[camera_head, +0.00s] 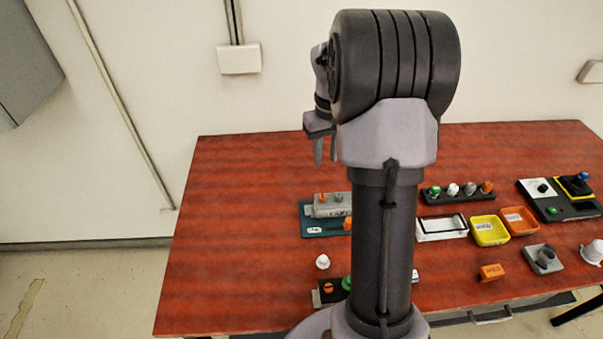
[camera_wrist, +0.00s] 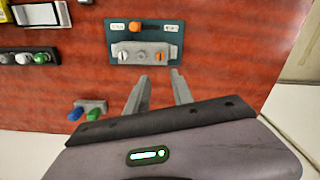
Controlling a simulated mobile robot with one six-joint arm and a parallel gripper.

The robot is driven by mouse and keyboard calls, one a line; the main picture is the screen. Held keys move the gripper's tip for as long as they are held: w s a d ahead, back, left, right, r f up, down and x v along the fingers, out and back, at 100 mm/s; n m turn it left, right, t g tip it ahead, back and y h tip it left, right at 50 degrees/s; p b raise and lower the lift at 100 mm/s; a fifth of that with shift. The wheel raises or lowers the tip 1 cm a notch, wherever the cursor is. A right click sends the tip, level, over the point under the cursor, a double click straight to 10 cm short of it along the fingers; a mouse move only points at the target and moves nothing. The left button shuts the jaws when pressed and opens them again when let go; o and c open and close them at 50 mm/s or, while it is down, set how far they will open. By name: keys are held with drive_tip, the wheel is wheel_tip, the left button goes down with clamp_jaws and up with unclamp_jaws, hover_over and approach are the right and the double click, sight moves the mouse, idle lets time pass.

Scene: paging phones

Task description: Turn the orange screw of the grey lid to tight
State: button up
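The grey lid (camera_head: 322,211) sits on a teal board (camera_head: 311,228) near the middle of the table. In the head view the orange screw (camera_head: 322,198) is at the lid's left. An orange knob (camera_wrist: 134,27) stands on the board between two white labels. My gripper (camera_head: 325,151) is open and empty, above the table and apart from the lid; its fingers also show in the wrist view (camera_wrist: 157,88).
A dark rack of coloured knobs (camera_head: 451,196), a white tray (camera_head: 440,237), a yellow bin (camera_head: 489,242) and an orange bin (camera_head: 537,227) stand to the right. A white knob (camera_head: 322,262) stands in front of the board. My arm hides part of the table. The left side is clear.

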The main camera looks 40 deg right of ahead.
sight(323, 197)
drive_tip(key=f+b, duration=0.1)
drive_tip(key=f, duration=0.3)
drive_tip(key=f+b, duration=0.2)
drive_tip(key=f, duration=0.3)
drive_tip(key=f+b, duration=0.1)
drive_tip(key=f, duration=0.4)
drive_tip(key=shift+s+a+f+b, duration=0.1)
drive_tip(key=shift+s+a+b, duration=0.05)
drive_tip(key=shift+s+b, duration=0.15)
drive_tip(key=shift+w+f, duration=0.15)
drive_tip(key=shift+f, duration=0.4)
drive_tip(key=shift+c, duration=0.2)
clamp_jaws()
